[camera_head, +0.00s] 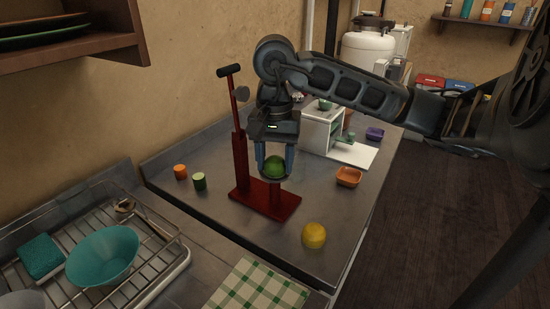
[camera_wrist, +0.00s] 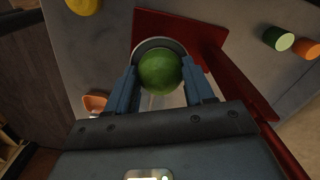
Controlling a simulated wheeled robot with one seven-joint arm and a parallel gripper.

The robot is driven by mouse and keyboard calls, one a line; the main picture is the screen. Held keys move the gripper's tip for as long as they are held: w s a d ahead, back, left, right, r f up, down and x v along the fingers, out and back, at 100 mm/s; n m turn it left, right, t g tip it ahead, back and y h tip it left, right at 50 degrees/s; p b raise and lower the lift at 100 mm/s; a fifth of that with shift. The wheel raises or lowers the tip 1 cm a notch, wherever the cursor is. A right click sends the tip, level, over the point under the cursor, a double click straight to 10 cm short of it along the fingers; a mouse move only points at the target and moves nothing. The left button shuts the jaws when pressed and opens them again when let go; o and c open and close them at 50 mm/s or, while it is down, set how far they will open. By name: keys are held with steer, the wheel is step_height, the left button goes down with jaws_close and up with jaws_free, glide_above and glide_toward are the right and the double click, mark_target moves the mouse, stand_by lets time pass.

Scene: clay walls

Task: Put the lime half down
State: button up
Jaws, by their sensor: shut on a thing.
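The lime half (camera_head: 275,166) is a green dome, rounded side up, between the two blue-grey fingers of my gripper (camera_head: 275,173). My gripper is shut on it and points down. In the wrist view the lime half (camera_wrist: 160,72) sits between the fingertips, with a grey round cup rim (camera_wrist: 143,45) showing around its far side. The cup is over the base of a red press (camera_head: 240,165), which has an upright column and a black-ended handle. Whether the lime half touches the cup is hidden. Its underside is not visible.
A yellow fruit piece (camera_head: 314,235), an orange dish (camera_head: 349,177), a purple dish (camera_head: 375,133) and a white machine (camera_head: 322,130) are on the metal counter. A dish rack (camera_head: 180,262) is at lower left.

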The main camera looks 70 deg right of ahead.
mark_target(275, 156)
steer(key=shift+a+f+b, duration=0.1)
steer(key=shift+f+b, duration=0.75)
steer(key=shift+b, duration=0.5)
steer(key=o, duration=1)
steer(key=shift+s, duration=0.1)
steer(key=r+p, duration=0.1)
steer(key=p, duration=0.1)
steer(key=shift+r+p, duration=0.25)
steer(key=shift+p, duration=0.15)
steer(key=shift+d+r, duration=0.25)
steer(key=shift+r, duration=0.1)
step_height(275, 156, up, 12)
steer(key=shift+a+f+b, duration=0.15)
steer(key=shift+f+b, duration=0.05)
steer(key=shift+b, duration=0.2)
